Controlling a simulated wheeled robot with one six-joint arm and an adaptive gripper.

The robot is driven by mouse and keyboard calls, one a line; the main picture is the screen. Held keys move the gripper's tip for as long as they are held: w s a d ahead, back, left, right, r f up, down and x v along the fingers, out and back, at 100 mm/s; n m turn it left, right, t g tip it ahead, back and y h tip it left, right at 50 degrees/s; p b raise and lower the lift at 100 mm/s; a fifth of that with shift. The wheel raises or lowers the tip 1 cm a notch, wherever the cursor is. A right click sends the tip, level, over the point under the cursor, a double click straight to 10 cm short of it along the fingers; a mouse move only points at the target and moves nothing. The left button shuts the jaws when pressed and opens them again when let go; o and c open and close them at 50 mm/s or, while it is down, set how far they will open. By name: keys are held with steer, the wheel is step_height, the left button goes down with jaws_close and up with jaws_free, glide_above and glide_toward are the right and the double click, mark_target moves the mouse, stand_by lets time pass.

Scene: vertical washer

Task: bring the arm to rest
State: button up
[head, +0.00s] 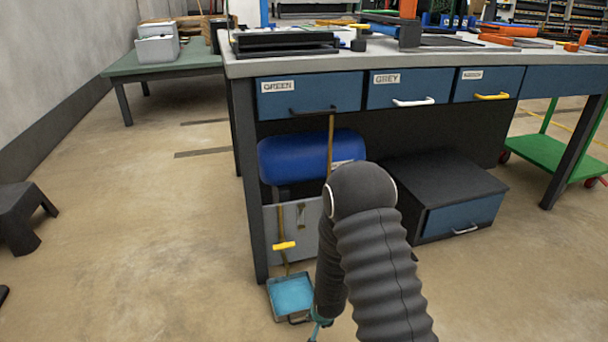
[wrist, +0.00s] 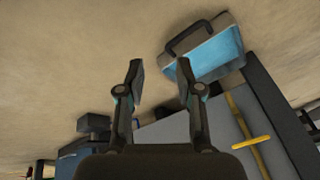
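My gripper (wrist: 159,82) is open in the wrist view, with its two fingers apart and nothing between them. Bare floor shows beyond the fingertips. In the head view my dark ribbed arm rises from the bottom edge and bends downward, and it hides most of the gripper.
A workbench (head: 290,66) with labelled blue drawers stands ahead. Under it are a blue tank (head: 300,157), a grey panel (head: 305,240) and a black cabinet (head: 440,180). A black stool (head: 20,215) is at left, a green cart (head: 550,160) at right.

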steer(key=s+d+r+n+p, duration=0.1)
steer(key=s+d+r+p, duration=0.2)
steer(key=s+r, duration=0.5)
steer(key=s+d+r+n+t+p, duration=0.1)
steer(key=s+r, duration=0.8)
steer(key=r, duration=1.8)
steer(key=s+d+r+n+h+p, duration=0.1)
steer(key=s+d+r+p, duration=0.4)
steer(key=r, duration=1.3)
steer(key=s+d, duration=0.2)
steer(key=s, duration=0.1)
steer(key=shift+s+d+r+n, duration=0.2)
steer(key=shift+d+r+n, duration=0.1)
steer(key=shift+n, duration=0.1)
